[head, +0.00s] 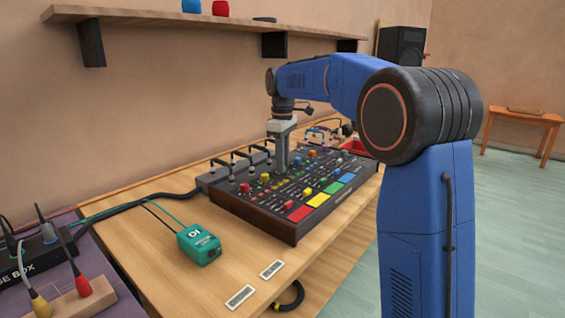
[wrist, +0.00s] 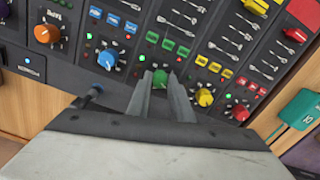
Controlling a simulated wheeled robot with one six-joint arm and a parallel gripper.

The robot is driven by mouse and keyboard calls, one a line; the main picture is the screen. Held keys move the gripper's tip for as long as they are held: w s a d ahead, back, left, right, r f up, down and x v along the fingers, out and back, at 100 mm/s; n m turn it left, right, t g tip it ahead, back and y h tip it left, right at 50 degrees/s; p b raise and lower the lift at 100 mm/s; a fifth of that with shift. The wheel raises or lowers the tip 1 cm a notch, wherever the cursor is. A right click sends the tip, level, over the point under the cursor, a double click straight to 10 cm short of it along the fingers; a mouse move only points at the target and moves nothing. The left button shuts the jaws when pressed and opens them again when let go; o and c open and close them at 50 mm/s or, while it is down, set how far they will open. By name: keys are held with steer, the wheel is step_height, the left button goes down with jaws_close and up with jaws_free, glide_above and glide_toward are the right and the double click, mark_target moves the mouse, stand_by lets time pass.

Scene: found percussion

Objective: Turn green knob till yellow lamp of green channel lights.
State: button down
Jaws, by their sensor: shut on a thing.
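The mixing console (head: 262,223) lies on the wooden bench, with rows of coloured knobs, buttons and faders. In the wrist view, the green knob (wrist: 160,77) sits between the two fingertips of my gripper (wrist: 161,84), which is shut on it. A small lamp (wrist: 142,58) beside the green knob shows green. I cannot make out a lit yellow lamp in the green channel. Green buttons (wrist: 168,44) line the same channel. In the head view, my gripper (head: 282,167) points down onto the console and hides the green knob.
A blue knob (wrist: 107,60) and a yellow knob (wrist: 204,97) flank the green one closely. A red knob (wrist: 241,112) is farther right. A green DI box (head: 199,244) stands on the bench left of the console. A wall shelf (head: 190,20) hangs above.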

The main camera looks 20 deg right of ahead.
steer(key=shift+m, duration=2.7)
steer(key=c, duration=1.6)
jaws_free()
steer(key=shift+r, duration=0.1)
step_height(320, 180, up, 17)
steer(key=shift+r, duration=0.1)
